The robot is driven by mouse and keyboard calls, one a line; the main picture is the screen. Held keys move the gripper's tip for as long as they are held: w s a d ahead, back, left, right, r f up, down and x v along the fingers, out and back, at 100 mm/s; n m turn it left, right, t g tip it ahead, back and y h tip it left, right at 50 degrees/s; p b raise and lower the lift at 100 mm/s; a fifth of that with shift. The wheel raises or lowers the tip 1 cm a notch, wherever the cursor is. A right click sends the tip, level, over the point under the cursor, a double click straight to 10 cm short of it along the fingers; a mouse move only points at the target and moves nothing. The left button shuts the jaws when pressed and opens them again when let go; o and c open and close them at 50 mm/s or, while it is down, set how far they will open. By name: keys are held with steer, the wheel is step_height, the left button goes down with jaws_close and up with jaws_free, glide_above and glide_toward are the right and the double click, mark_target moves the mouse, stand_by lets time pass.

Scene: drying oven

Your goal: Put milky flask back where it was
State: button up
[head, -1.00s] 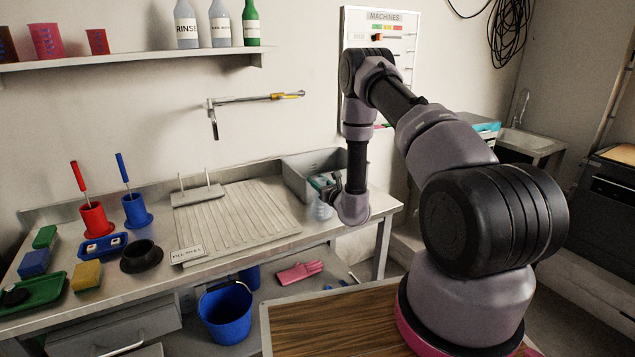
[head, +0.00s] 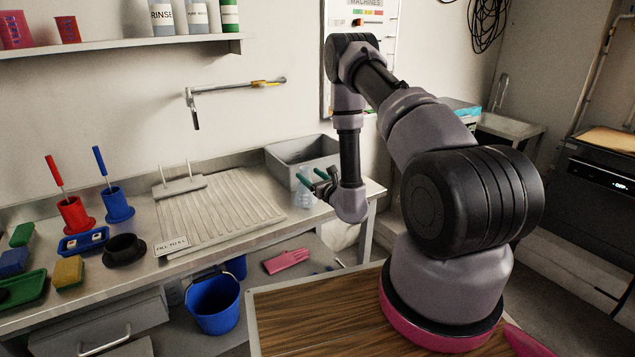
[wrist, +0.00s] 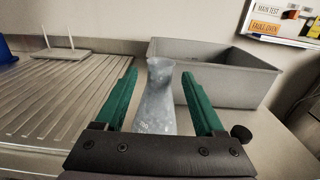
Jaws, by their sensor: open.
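The milky flask (wrist: 158,100) is cloudy pale grey-white with a narrow neck and flared rim. It stands upright on the bench between the draining board and the grey bin, and it shows as a pale shape in the head view (head: 304,194). My gripper (wrist: 162,82) is open, its two green fingers on either side of the flask with a gap at each side. In the head view my gripper (head: 313,178) is low at the right end of the bench. The flask's base is partly hidden by my gripper's body in the wrist view.
The grey bin (wrist: 215,80) stands right behind the flask. The ribbed draining board (wrist: 60,95), with its upright pegs, lies to the left. Further left in the head view are a black ring holder (head: 123,249) and red and blue brush pots. A blue bucket (head: 213,303) is below.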

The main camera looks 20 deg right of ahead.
steer(key=v, duration=0.5)
steer(key=s+a+r+n+g+y, duration=0.1)
steer(key=a+r+n+g+y, duration=0.35)
steer(key=r, duration=0.55)
steer(key=s+a+r+n+g+y, duration=0.1)
steer(key=a+r+n+y, duration=0.3)
steer(key=a+r+y, duration=0.4)
steer(key=s+a+r+n+g, duration=0.5)
steer(key=s+r+n+g, duration=0.6)
steer(key=s+r, duration=0.2)
steer(key=s+d+r+n+g+h, duration=0.1)
steer(key=s+d+n+h, duration=0.15)
steer(key=s+h, duration=0.2)
steer(key=s+d+r+n+g+h, duration=0.1)
steer(key=s+r+n+h, duration=0.15)
steer(key=s, duration=0.35)
steer(key=s+d+r+n+t+h, duration=0.2)
steer(key=d+t+h, duration=0.2)
steer(key=d, duration=0.2)
steer(key=s+d+r+n+t+h, duration=0.2)
steer(key=d+r+t+h, duration=0.1)
steer(key=d, duration=0.4)
steer(key=shift+s+r+t+h, duration=0.25)
steer(key=shift+r+t+h, duration=0.05)
steer(key=shift+t+h, duration=0.4)
